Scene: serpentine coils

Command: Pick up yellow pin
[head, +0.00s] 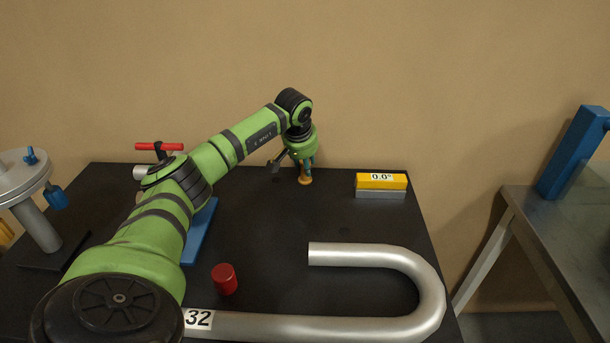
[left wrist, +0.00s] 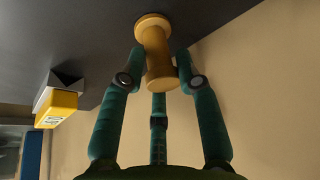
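The yellow pin (left wrist: 157,55) stands upright on the dark table, with a wide round base and a narrower stem. In the head view its base (head: 305,180) shows below my left gripper (head: 304,165), and the rest is mostly hidden by the fingers. In the left wrist view the three green fingers of my left gripper (left wrist: 160,70) surround the pin's free end, near its stem. They look open, with little room beside the stem; contact is not clear. My right gripper is not in view.
A yellow-topped grey block (head: 381,184) marked 0.0° stands right of the pin. A curved silver pipe (head: 390,260) and a red cylinder (head: 225,279) lie nearer. A red-handled valve (head: 158,147) stands at the back left. The table between pin and pipe is clear.

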